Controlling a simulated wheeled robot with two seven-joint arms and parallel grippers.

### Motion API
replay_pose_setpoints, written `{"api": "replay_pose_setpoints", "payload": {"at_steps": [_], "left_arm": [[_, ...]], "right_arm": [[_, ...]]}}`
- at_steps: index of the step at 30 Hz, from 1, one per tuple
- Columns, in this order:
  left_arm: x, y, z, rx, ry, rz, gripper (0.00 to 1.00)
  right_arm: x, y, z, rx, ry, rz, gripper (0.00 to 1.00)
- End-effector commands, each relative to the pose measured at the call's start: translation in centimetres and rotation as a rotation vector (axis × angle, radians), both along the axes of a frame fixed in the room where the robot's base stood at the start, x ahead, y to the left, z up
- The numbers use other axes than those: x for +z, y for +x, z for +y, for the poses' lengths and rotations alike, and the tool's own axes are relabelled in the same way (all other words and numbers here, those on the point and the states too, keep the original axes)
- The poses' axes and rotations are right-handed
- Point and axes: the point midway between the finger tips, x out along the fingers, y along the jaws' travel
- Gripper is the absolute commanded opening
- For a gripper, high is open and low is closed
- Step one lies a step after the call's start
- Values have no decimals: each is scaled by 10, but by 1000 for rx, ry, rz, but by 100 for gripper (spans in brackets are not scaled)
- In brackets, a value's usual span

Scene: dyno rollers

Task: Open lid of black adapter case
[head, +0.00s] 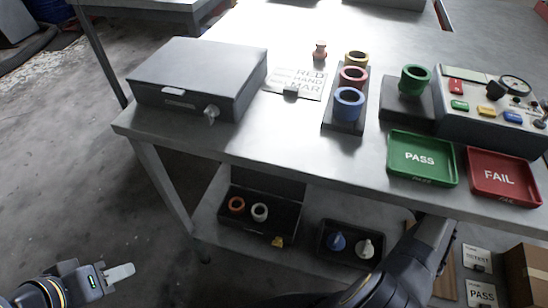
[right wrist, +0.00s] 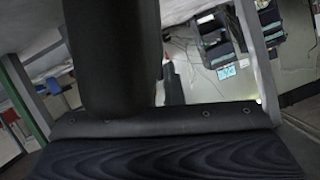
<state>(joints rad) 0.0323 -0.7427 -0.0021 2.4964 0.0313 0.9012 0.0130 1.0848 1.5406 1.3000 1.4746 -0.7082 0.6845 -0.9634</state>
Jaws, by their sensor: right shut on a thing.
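The black adapter case (head: 246,224) is on the lower shelf in the head view. Its lid (head: 268,181) stands raised at the back. An orange ring (head: 236,205) and a white ring (head: 260,212) sit inside. A small yellow piece (head: 278,241) is at its front right. My left gripper (head: 121,273) is at the lower left, over the floor, well apart from the case. Its pale fingers overlap, so the gap between them is unclear. My right arm crosses the lower right, but I cannot make out its gripper in either view. Dark surfaces fill most of the right wrist view.
A closed grey case (head: 200,72) sits on the tabletop (head: 290,125), with ring holders, a test box (head: 490,110) and green and red trays. A black tray (head: 345,253) with blue and white parts is right of the adapter case. Floor is clear at left.

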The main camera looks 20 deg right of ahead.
Motion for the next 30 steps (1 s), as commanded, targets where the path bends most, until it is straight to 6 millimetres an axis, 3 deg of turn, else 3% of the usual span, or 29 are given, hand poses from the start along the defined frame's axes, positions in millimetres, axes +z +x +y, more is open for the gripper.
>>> {"api": "replay_pose_setpoints", "payload": {"at_steps": [13,23,24,27,30], "left_arm": [[-20,0,0,0,0,0,36],[-19,0,0,0,0,0,36],[-19,0,0,0,0,0,36],[-19,0,0,0,0,0,36],[-19,0,0,0,0,0,36]], "right_arm": [[6,-25,16,2,-116,-168,0],[8,-26,17,-1,-122,-180,0],[7,-26,17,-1,-122,-180,12],[7,-26,17,-1,-122,-180,25],[7,-26,18,-1,-122,-180,27]]}}
